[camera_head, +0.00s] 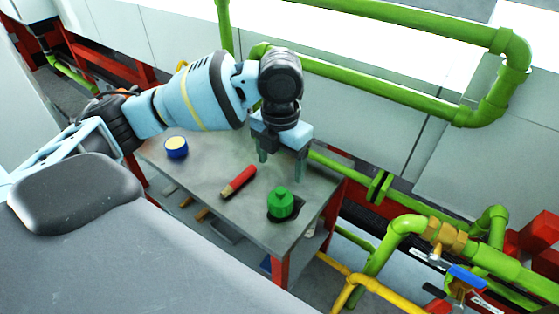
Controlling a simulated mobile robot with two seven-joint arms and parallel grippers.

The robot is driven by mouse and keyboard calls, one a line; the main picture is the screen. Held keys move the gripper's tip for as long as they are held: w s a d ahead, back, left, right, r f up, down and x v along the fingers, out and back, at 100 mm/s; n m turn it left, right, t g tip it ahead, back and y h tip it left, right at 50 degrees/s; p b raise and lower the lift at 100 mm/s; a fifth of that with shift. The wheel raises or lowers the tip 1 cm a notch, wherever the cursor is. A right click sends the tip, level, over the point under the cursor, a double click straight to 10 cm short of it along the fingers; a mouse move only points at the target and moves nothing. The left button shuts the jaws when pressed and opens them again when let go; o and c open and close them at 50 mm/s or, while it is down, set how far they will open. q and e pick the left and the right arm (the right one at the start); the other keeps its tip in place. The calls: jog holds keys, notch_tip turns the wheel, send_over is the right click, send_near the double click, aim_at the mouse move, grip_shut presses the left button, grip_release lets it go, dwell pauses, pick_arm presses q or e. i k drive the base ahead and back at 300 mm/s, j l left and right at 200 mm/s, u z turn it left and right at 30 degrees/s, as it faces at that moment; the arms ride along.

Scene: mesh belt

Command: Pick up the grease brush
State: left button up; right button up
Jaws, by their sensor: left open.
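The grease brush appears to be the short stick with a red handle and a tan end (239,181), lying flat on the grey metal table (205,168). It points from lower left to upper right. My left gripper (280,169) hangs fingers down above the table, to the right of the brush and slightly higher in the picture. Its two fingers are apart with nothing between them, and it does not touch the brush. My right gripper is out of view.
A green container (281,205) stands on a dark patch near the table's right edge. A blue tin with a cream top (176,148) stands at the left. Green pipes (400,99) run behind the table. A blue-handled valve (467,277) is at the right.

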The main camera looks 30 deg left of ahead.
aim_at(246, 175)
jog(key=u, duration=1.35)
